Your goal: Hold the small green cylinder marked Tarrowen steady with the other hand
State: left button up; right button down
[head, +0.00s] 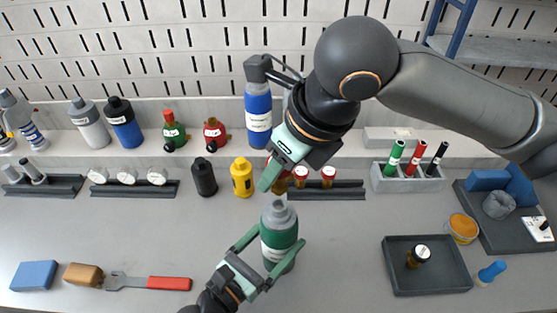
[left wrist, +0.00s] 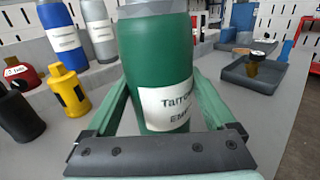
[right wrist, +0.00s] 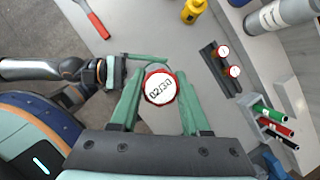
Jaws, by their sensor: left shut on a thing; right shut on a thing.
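The green cylinder (head: 279,243) with a grey top stands upright in the head view. Its white label in the left wrist view (left wrist: 170,105) begins "Tarro"; the rest is partly cut off. My left gripper (head: 277,238) is shut on its body, one finger on each side. My right gripper (head: 273,176) is just above the cylinder's top. It is shut on a small amber vial (head: 281,184), mostly hidden in the head view. In the right wrist view the vial's red-rimmed white cap (right wrist: 160,88) reads 02/30 and sits between the fingers, hiding the cylinder below.
Behind stand a black bottle (head: 204,177), a yellow bottle (head: 242,178) and a rack (head: 345,194) with two red-capped vials. A dark tray (head: 428,284) with a small bottle is at right. The table between cylinder and tray is clear.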

aim_at(279, 186)
jog(key=shift+f, duration=1.1)
jog(key=shift+f, duration=0.65)
dwell(0.8)
jog(key=c, duration=0.9)
grip_release()
jog(key=shift+f, duration=0.1)
grip_shut()
jog(key=shift+o, duration=2.2)
grip_release()
